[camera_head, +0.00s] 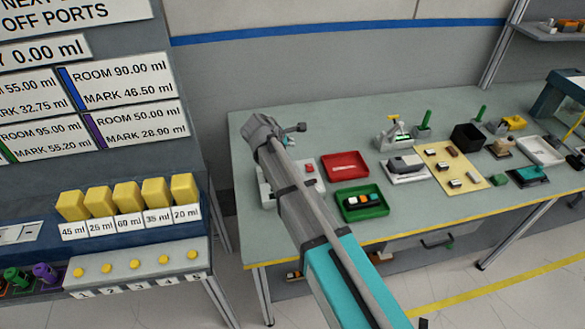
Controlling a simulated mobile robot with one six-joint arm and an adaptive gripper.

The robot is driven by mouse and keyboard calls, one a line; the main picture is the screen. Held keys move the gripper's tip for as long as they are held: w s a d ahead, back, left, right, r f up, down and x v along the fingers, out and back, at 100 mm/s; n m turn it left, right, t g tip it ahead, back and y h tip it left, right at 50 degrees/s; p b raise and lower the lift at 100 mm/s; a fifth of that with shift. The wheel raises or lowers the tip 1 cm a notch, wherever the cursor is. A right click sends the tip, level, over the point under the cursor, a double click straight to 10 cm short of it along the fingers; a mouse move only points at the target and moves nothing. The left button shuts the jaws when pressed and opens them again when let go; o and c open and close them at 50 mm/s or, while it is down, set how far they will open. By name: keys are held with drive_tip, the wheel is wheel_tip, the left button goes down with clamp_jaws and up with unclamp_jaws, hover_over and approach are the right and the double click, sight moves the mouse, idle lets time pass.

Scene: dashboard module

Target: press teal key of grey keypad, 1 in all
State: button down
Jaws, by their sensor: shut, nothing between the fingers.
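My arm reaches from the bottom right up to the back left of the table, ending in grey joints. My gripper cannot be made out; the end of the arm hides it or blends with it. A pale grey panel (267,196) lies mostly behind my arm, with only its edges and a small red part (309,168) showing. I cannot tell whether this panel is the grey keypad. No teal key can be made out, and whether anything touches one is hidden.
A red tray (345,157) and a green tray (378,208) holding small blocks are right of my arm. A yellow mat (467,184) and a black box (467,130) are farther right. A console with yellow blocks (127,197) stands left, across a gap.

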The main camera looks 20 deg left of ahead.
drive_tip(key=shift+f, duration=0.15)
wheel_tip(320, 180, down, 8)
drive_tip(key=b, duration=0.8)
drive_tip(key=shift+f+b, duration=0.25)
drive_tip(key=shift+b, duration=0.1)
drive_tip(key=shift+f+b, duration=0.9)
drive_tip(key=shift+b, duration=0.05)
idle(2.3)
drive_tip(key=shift+r, duration=0.15)
drive_tip(key=shift+r+p, duration=0.75)
drive_tip(key=shift+p, duration=0.2)
drive_tip(key=shift+r+p, duration=2.55)
drive_tip(key=shift+d+f, duration=0.1)
